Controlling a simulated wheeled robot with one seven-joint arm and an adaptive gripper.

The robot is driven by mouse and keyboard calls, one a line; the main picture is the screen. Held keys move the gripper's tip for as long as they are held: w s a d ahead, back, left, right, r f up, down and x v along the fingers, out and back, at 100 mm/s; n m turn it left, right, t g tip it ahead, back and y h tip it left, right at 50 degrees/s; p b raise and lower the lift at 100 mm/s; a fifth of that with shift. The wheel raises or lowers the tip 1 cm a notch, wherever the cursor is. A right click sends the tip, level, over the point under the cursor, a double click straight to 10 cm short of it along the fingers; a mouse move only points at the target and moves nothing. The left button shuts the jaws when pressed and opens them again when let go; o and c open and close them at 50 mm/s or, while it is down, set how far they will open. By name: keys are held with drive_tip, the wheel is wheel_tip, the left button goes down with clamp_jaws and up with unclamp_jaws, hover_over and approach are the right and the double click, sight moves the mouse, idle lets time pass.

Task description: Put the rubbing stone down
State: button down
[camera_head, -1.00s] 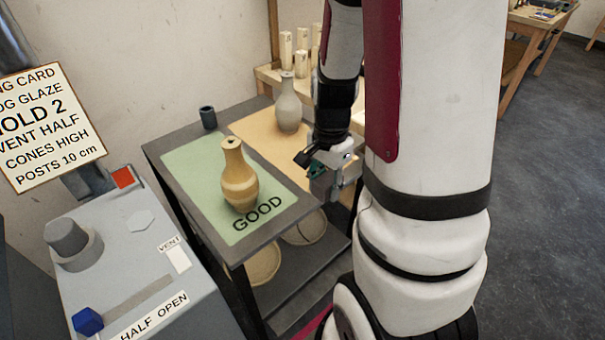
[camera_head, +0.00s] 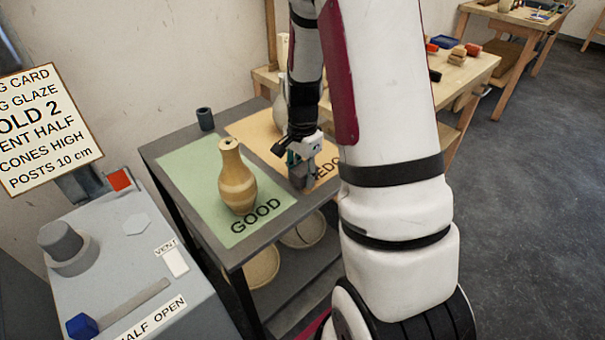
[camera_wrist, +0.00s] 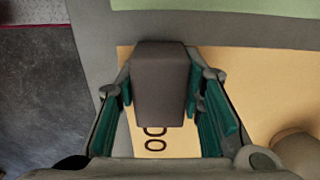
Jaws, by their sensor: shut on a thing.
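The rubbing stone (camera_wrist: 162,85) is a dark grey-brown block. In the wrist view it sits upright between the green pads of my gripper (camera_wrist: 165,100). In the head view my gripper (camera_head: 303,165) is low over the front of the tan mat (camera_head: 247,128), close to the green mat's edge. It is shut on the stone, which shows there only as a small grey shape under the fingers. I cannot tell whether the stone touches the mat.
A tan banded vase (camera_head: 236,182) stands on the green mat (camera_head: 205,213) marked GOOD, left of my gripper. A grey vase (camera_head: 279,108) stands on the tan mat, partly behind my arm. A small dark cup (camera_head: 205,119) is at the back corner of the table.

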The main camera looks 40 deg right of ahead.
drive_tip(key=shift+s+a+f+b, duration=0.2)
drive_tip(key=shift+f+b, duration=0.2)
drive_tip(key=shift+f, duration=0.2)
drive_tip(key=c, duration=1.1)
unclamp_jaws()
drive_tip(key=shift+w+d+f, duration=0.1)
drive_tip(key=shift+f, duration=0.05)
